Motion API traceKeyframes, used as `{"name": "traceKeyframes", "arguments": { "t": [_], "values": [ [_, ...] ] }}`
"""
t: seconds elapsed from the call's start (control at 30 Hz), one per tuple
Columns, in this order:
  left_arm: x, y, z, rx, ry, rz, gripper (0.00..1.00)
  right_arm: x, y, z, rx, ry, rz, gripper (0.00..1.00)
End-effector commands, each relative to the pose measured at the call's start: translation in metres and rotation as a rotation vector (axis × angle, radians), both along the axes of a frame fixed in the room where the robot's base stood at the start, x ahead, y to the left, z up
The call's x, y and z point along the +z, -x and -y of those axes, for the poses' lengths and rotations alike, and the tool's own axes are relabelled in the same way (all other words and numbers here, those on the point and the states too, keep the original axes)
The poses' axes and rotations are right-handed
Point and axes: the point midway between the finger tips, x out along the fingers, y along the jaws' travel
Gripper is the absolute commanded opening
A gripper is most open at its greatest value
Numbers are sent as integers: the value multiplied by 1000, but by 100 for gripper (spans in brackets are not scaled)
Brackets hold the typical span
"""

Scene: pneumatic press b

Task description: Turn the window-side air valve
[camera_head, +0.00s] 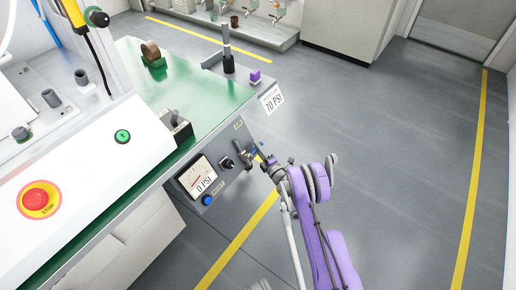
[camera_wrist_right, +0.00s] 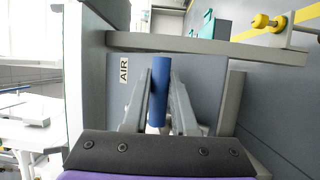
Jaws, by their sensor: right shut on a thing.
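The air valve's blue handle (camera_wrist_right: 160,88) stands between the two grey fingers of my right gripper (camera_wrist_right: 160,104) in the right wrist view, below the AIR label (camera_wrist_right: 124,69). The gripper is shut on the handle. In the head view my right gripper (camera_head: 250,150) reaches the right end of the control panel from the right, on its purple arm, and largely hides the valve. The panel's gauge (camera_head: 198,177) reads 0 PSI. My left gripper is not in view.
A black knob (camera_head: 226,162) and a blue button (camera_head: 207,200) sit beside the gauge. A red stop button (camera_head: 37,200) and a green button (camera_head: 122,136) are on the white housing. A 70 PSI sign (camera_head: 272,99) hangs at the green table's edge. The floor to the right is clear.

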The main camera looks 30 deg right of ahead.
Motion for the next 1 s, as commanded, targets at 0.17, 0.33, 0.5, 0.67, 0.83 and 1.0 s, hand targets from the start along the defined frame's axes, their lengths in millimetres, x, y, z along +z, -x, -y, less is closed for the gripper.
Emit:
{"name": "traceKeyframes", "arguments": {
  "t": [0.17, 0.33, 0.5, 0.67, 0.83, 1.0],
  "values": [
    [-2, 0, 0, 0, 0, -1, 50, 1, -2, 0, 13, 14, 7, 0],
    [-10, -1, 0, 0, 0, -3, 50, 3, -4, -1, 48, 67, 29, 0],
    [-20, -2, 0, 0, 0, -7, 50, 9, -7, -2, 111, 161, 67, 0],
    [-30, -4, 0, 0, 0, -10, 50, 16, -10, -6, 189, 278, 115, 0],
    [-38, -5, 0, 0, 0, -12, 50, 24, -13, -12, 275, 403, 168, 0],
    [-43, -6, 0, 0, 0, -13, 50, 31, -15, -18, 359, 531, 220, 0]
  ]
}}
